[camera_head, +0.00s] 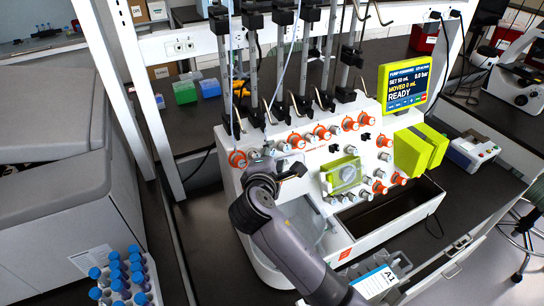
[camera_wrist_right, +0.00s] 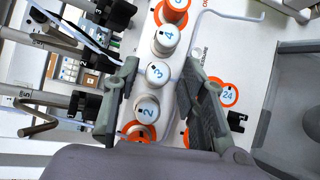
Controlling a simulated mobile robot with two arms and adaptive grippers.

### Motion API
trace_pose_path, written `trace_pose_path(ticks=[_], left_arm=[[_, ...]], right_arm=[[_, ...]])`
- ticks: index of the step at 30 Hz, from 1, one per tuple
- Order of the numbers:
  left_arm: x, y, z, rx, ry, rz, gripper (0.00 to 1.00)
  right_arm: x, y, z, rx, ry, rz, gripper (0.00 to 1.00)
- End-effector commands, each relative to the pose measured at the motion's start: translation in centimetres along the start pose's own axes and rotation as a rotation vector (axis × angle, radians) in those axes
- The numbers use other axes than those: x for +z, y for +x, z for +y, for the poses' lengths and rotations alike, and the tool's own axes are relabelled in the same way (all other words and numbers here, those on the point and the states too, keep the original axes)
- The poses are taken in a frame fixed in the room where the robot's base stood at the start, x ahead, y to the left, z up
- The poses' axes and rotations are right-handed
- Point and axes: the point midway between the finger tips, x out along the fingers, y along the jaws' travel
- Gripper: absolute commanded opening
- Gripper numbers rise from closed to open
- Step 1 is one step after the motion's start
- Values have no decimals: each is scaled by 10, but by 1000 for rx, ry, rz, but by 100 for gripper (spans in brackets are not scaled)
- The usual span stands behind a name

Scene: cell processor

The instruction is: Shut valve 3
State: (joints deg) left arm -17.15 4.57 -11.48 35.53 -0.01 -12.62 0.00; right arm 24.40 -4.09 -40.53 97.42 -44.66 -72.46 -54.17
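Valve 3 (camera_wrist_right: 157,73) is a round white knob with a blue number, in a row on the white processor panel (camera_head: 338,255). In the right wrist view it stands between valve 2 (camera_wrist_right: 146,108) and valve 4 (camera_wrist_right: 166,39). My right gripper (camera_wrist_right: 162,67) is open, with one fingertip on each side of valve 3 and visible space between them and the knob. In the head view my right gripper (camera_head: 277,166) is at the left part of the panel and partly hides the knobs there. My left gripper is not in view.
Valve 24 (camera_wrist_right: 228,95), with an orange ring, is close beside the right-hand finger. Dark clamps on poles (camera_head: 283,14) stand behind the row. The yellow-green display (camera_head: 404,84) reads READY. Blue-capped tubes (camera_head: 120,275) stand at lower left.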

Motion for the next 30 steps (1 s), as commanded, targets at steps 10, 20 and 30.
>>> trace_pose_path(ticks=[10,20,30], left_arm=[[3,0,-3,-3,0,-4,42],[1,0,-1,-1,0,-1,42],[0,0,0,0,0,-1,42]], right_arm=[[0,-2,1,2,0,1,42],[-1,-56,0,2,3,4,42],[0,-112,0,2,0,1,42]])
